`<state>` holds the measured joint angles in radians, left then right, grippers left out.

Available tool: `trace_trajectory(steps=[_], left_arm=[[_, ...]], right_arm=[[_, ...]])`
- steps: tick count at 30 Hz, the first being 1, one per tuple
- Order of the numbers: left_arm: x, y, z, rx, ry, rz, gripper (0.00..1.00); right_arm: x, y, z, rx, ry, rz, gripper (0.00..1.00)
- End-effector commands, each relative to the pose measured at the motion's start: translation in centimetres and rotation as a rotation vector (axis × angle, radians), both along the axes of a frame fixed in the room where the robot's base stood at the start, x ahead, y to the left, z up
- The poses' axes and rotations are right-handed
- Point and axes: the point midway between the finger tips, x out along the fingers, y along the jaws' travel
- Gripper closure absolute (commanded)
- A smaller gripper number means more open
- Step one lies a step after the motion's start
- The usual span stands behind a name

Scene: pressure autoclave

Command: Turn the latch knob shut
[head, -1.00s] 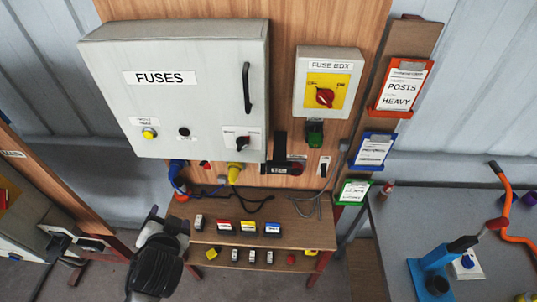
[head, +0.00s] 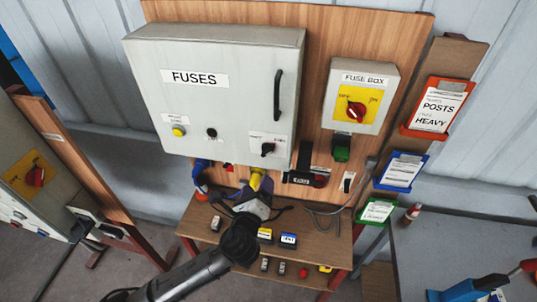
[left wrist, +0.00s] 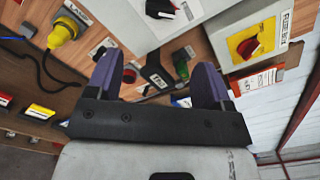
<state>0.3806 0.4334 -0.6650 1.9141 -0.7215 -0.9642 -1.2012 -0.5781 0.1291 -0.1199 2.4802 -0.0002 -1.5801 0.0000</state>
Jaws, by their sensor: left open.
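The latch knob (head: 268,149) is a small dark knob on a white plate at the lower right of the grey FUSES cabinet (head: 215,100). In the left wrist view the knob (left wrist: 162,7) is at the top edge, partly cut off. The cabinet door looks closed. My left gripper (head: 262,192) is below the cabinet, over the shelf, apart from the knob. In the left wrist view its two purple fingers (left wrist: 158,64) are spread with nothing between them. My right gripper is not seen.
A fuse box (head: 357,105) with a red knob on yellow is to the right. A yellow plug (left wrist: 64,32) with cable hangs below the cabinet. A black lever switch (head: 306,177) and green connector (head: 341,147) are nearby. The shelf (head: 325,245) holds several small blocks.

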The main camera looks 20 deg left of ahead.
Motion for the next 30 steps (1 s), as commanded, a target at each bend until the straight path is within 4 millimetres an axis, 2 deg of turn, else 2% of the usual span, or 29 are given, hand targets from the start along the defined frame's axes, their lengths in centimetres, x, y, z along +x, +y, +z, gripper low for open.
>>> trace_trajectory(steps=[18,24,30], left_arm=[[10.1,1.4,0.1,0.0,0.001,0.003,0.26],[12.1,1.7,0.1,0.0,0.001,0.002,0.26],[13.0,1.8,0.0,0.0,0.001,0.001,0.26]], right_arm=[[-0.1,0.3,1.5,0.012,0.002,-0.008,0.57],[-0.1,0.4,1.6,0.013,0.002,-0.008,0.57],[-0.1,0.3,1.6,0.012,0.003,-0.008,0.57]])
